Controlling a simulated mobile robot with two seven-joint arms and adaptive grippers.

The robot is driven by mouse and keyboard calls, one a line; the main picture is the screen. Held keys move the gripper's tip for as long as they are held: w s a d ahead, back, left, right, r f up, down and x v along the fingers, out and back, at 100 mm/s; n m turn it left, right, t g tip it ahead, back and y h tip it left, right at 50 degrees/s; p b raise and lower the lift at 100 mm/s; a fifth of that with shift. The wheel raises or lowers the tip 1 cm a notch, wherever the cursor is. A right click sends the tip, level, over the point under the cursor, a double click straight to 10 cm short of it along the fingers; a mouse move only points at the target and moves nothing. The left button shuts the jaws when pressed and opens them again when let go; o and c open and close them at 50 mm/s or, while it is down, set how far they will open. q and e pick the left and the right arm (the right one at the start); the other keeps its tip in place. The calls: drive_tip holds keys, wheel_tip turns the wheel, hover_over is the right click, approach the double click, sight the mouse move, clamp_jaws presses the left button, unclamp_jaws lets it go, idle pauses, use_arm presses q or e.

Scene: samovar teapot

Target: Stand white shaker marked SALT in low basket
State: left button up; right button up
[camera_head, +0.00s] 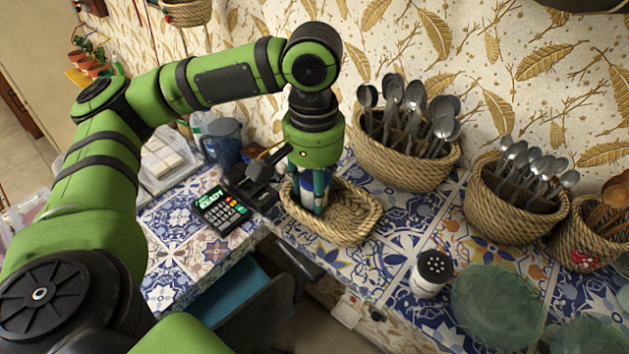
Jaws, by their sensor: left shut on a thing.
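The low basket (352,226) is a shallow woven tray on the blue patterned tiles in the middle of the view. My left gripper (313,204) points down into its left part, with teal fingers. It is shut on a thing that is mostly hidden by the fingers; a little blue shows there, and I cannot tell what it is. A white shaker (431,274) with a black, holed top stands upright on the tiles to the right of the basket, apart from the gripper. No marking on it is readable. My right gripper is out of view.
Woven baskets of spoons (405,161) (512,207) stand along the wall behind. A card terminal (222,211) and a blue-grey jug (222,142) are left of the low basket. Greenish glass plates (500,305) lie right of the shaker. An open drawer (235,298) juts out in front.

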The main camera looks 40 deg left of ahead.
use_arm(q)
drive_tip(key=shift+f, duration=0.15)
drive_tip(key=o, duration=0.9)
wheel_tip(320, 180, up, 12)
drive_tip(key=shift+r+p, duration=0.15)
drive_tip(key=shift+p, duration=0.25)
